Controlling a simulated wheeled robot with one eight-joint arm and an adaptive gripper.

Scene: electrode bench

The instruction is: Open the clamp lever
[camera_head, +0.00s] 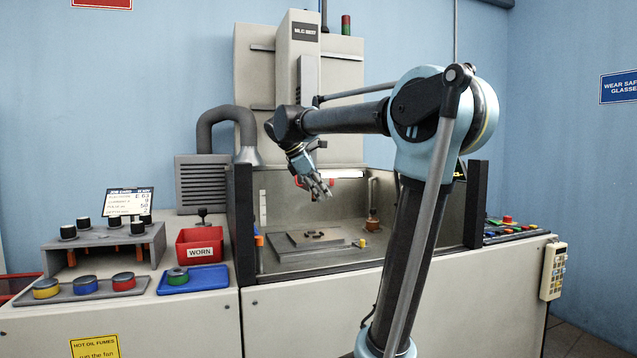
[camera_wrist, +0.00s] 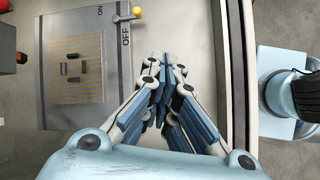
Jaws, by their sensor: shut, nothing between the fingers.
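The clamp lever (camera_wrist: 125,17) is a short grey bar with a yellow knob at the top of the wrist view. It sits at the edge of a grey plate (camera_wrist: 60,115), pointing right, with the printed words ON and OFF near it. In the head view its yellow knob (camera_head: 362,243) shows at the plate's right side. My gripper (camera_wrist: 164,68) is shut and empty, its fingertips together. In the wrist view the tips are below and right of the lever, apart from it. In the head view my gripper (camera_head: 319,188) hangs above the plate inside the machine's tank.
The tank's dark wall (camera_head: 243,225) stands left of the plate. A red WORN bin (camera_head: 200,247) and a blue tray (camera_head: 194,279) are outside at left. Clear tank floor lies around the plate.

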